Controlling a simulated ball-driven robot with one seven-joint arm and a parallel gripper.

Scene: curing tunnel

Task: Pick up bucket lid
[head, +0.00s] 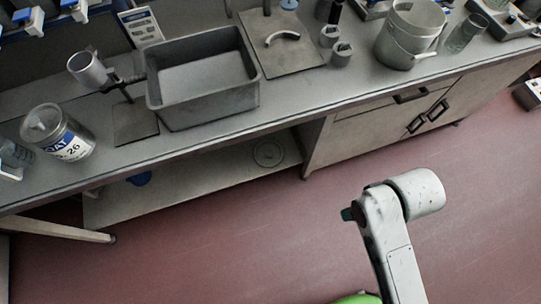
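A flat round grey disc with a raised ring (268,153) lies on the low shelf under the bench and looks like the bucket lid. It lies flat, and nothing covers it in the head view. A metal bucket with a handle (398,50) stands on the bench top at the upper right. My white arm shows at the lower right, in front of the cabinet and over the floor. My gripper is not in view.
The bench top edge and the low shelf (200,183) run across the picture, with the cabinet (385,115) right of the shelf. A grey open bin (203,105), a labelled can (70,145) and a clamp stand sit on the bench. The red floor (240,235) in front is clear.

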